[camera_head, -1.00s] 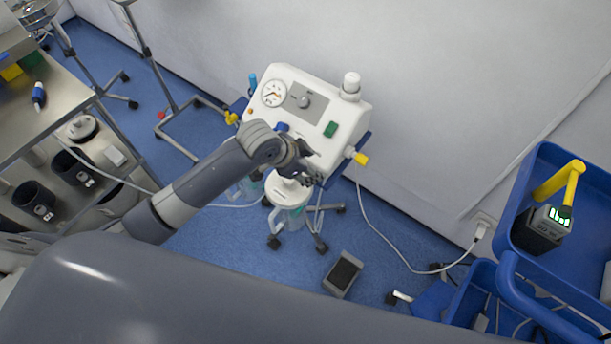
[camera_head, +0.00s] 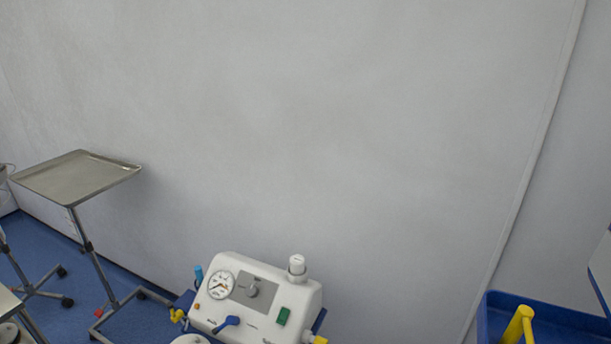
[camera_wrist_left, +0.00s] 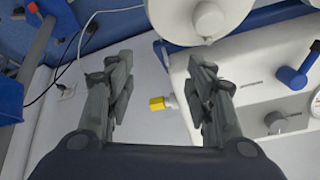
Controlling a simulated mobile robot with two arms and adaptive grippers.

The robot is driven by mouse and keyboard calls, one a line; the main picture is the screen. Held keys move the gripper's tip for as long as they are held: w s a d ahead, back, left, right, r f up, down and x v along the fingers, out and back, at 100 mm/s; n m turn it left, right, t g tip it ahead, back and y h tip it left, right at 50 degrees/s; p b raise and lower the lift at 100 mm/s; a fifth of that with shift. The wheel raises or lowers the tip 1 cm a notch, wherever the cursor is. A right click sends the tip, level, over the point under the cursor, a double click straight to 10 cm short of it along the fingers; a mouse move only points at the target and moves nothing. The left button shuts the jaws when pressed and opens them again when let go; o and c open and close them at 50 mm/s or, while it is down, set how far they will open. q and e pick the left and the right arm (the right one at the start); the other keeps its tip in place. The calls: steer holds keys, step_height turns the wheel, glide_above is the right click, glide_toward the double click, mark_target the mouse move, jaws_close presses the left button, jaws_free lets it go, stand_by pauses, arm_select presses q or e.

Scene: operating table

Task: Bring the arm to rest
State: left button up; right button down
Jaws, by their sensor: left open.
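My left gripper (camera_wrist_left: 160,90) shows in the left wrist view with its two dark fingers spread apart and nothing between them. Behind the fingers is a white suction machine (camera_wrist_left: 255,65) with a yellow fitting (camera_wrist_left: 162,103) on its side. A round white lid (camera_wrist_left: 205,18) is at the top of that view. In the head view the white machine (camera_head: 255,300) stands at the bottom, with its gauge, grey knob and green switch visible. Neither arm shows in the head view. My right gripper is in no view.
A steel tray stand (camera_head: 78,178) is at the left by the wall. A blue cart (camera_head: 555,318) with a yellow handle (camera_head: 518,325) is at the lower right. The pale wall (camera_head: 300,120) fills most of the head view. A socket (camera_wrist_left: 67,92) with cables shows in the wrist view.

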arm_select(q)
steer(key=s+a+r+n+y, duration=0.1)
steer(key=s+a+n, duration=0.2)
steer(key=s, duration=0.4)
steer(key=s+a+n+g+y, duration=0.1)
steer(key=s+a+n, duration=0.15)
steer(key=s, duration=0.45)
steer(key=s+a+r+n+y, duration=0.1)
steer(key=s+a+n, duration=0.1)
steer(key=s+a, duration=0.35)
steer(key=s+d+f+g, duration=0.1)
steer(key=s+f, duration=0.1)
steer(key=f, duration=1.1)
steer(key=s+d+f+g, duration=0.1)
steer(key=f, duration=1.3)
steer(key=s+a+f+g, duration=0.1)
steer(key=s+a+f, duration=0.2)
steer(key=s+f, duration=1.2)
steer(key=shift+s+a+f, duration=0.15)
steer(key=shift+s+f, duration=0.1)
steer(key=shift+s, duration=0.85)
